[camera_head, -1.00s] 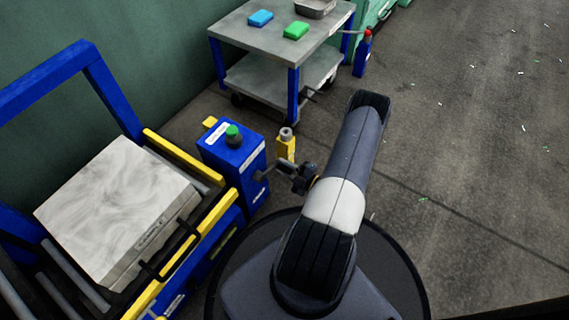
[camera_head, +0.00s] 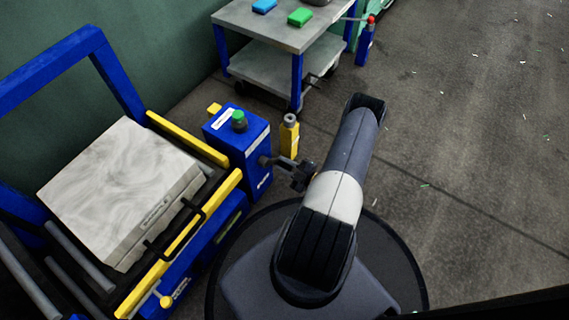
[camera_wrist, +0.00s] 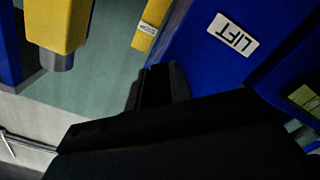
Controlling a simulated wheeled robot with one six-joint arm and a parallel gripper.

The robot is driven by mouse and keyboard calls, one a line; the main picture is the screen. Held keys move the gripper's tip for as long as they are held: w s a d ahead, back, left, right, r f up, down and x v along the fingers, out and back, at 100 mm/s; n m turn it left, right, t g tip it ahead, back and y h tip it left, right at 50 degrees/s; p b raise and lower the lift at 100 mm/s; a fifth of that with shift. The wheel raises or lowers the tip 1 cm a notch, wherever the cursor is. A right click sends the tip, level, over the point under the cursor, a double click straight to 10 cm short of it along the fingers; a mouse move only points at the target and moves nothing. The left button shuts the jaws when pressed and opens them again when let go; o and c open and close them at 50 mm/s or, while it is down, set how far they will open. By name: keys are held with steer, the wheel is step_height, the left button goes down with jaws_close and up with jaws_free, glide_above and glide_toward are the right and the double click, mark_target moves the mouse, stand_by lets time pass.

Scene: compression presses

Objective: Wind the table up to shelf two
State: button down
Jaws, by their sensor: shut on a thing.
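The lift table (camera_head: 190,240) with yellow rails and blue sides stands at the left in the head view. A pale marbled block lies on it. Beside it is a blue box (camera_head: 258,150) with a green knob; the wrist view shows a blue face with a LIFT label (camera_wrist: 233,33). A dark crank (camera_head: 275,161) sticks out of the box's right side. My gripper (camera_head: 303,177) is at the crank's outer end and shut on its handle. The handle between the fingers is hidden by my dark gripper body. I cannot read the table's height against any shelf.
A yellow post (camera_head: 289,138) with a grey top stands just behind the crank. A grey cart (camera_head: 280,70) with blue legs holds a blue and a green block at the back. The floor (camera_head: 470,150) on the right is mostly clear.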

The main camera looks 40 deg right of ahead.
steer(key=shift+s+a+f, duration=0.15)
steer(key=shift+a+f, duration=0.05)
steer(key=shift+a, duration=0.15)
steer(key=c, duration=1.3)
jaws_free()
steer(key=shift+d+r, duration=0.1)
steer(key=shift+d, duration=0.05)
steer(key=shift+r, duration=0.1)
